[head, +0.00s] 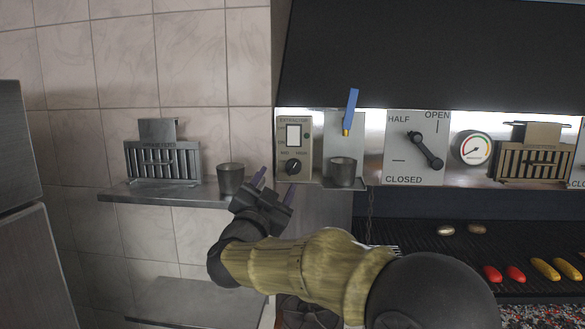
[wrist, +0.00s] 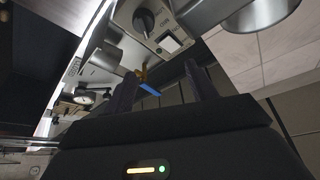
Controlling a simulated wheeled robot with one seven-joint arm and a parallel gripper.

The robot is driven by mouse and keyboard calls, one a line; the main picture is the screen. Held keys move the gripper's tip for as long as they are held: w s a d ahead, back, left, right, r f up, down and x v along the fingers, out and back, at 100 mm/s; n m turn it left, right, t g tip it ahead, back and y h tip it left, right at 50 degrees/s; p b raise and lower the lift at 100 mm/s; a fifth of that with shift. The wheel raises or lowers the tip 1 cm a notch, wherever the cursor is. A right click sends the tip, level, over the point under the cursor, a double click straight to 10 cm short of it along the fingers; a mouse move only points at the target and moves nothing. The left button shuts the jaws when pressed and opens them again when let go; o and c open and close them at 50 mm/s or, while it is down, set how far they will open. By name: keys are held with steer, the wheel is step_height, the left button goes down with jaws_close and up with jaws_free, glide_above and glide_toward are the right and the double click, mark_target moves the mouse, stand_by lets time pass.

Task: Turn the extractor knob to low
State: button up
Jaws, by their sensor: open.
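The extractor panel (head: 307,150) is a beige plate on the wall left of centre, with a white rocker switch (head: 293,135) and a round black extractor knob (head: 293,167) below it. Small labels surround the knob; its exact setting is too small to read. My gripper (head: 275,180) is open and empty, just below and left of the knob, with its two purple-grey fingers pointing up toward the panel. In the wrist view the knob (wrist: 144,20) shows at the top, beyond the fingers (wrist: 160,90) and apart from them.
A metal cup (head: 231,179) stands on the left shelf (head: 140,194) beside a grease filter (head: 163,163). Farther right are a damper lever (head: 425,150), a gauge (head: 473,149) and food on the grill (head: 420,243).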

mark_target(294, 168)
steer(key=w+d+p, duration=0.1)
steer(key=w+p, duration=0.1)
steer(key=w, duration=0.1)
steer(key=w+d+p, duration=0.1)
steer(key=w+p, duration=0.1)
steer(key=w, duration=0.2)
steer(key=w+p, duration=0.2)
steer(key=w, duration=0.2)
steer(key=shift+d+r, duration=0.15)
steer(key=shift+d, duration=0.25)
steer(key=shift+w+d+r+p, duration=0.1)
steer(key=shift+w+p, duration=0.4)
steer(key=shift+p, duration=0.15)
steer(key=shift+w, duration=0.1)
steer(key=shift+c, duration=0.8)
steer(key=c, duration=0.8)
